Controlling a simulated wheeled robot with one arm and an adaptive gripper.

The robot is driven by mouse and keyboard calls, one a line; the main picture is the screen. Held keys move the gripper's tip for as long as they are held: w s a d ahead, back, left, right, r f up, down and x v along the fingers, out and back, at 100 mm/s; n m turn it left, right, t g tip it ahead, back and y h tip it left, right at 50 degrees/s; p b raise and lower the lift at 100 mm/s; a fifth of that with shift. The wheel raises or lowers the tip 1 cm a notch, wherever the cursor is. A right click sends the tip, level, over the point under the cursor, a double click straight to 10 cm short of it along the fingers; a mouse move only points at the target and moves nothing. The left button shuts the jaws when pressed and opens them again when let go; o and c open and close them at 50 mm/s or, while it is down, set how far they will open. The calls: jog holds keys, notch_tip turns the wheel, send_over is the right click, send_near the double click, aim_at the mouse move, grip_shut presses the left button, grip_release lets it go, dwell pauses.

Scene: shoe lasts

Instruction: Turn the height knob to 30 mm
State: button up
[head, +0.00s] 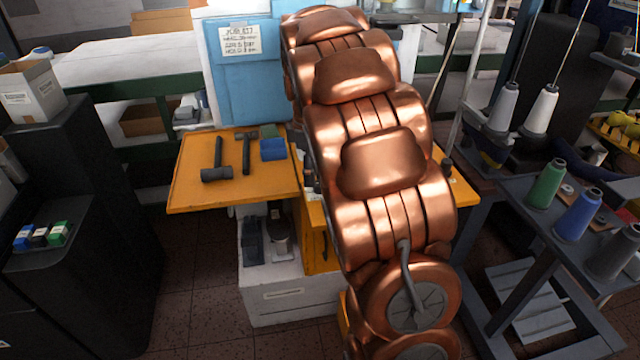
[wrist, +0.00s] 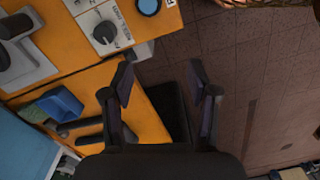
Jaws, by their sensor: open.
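A dark grey knob (wrist: 104,32) sits on a pale dial plate (wrist: 88,20) fixed to an orange panel, at the upper left of the wrist view. The plate carries small print beside the knob; I cannot read the setting surely. My gripper (wrist: 160,80) is open, its two dark fingers spread with nothing between them. It is apart from the knob, which lies up and left of the left fingertip. In the head view my copper-coloured arm covers the middle of the orange bench, and neither the knob nor my gripper can be made out there.
A blue round control (wrist: 149,6) sits right of the knob. A blue block (wrist: 60,103) and hammers lie on the orange bench (head: 185,190). A grey machine part (wrist: 20,55) stands left of the knob. Thread cones (head: 545,184) stand on a rack at right.

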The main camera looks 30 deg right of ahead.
jog(key=w+d+f+n, duration=0.1)
jog(key=w+d, duration=0.1)
jog(key=w+d+f+n, duration=0.1)
jog(key=w+d, duration=0.1)
jog(key=w+d+f+n, duration=0.1)
jog(key=w+d, duration=0.1)
jog(key=shift+d+f, duration=0.25)
jog(key=shift+f, duration=0.15)
jog(key=shift+f+p, duration=0.85)
jog(key=shift+f, duration=3)
grip_shut()
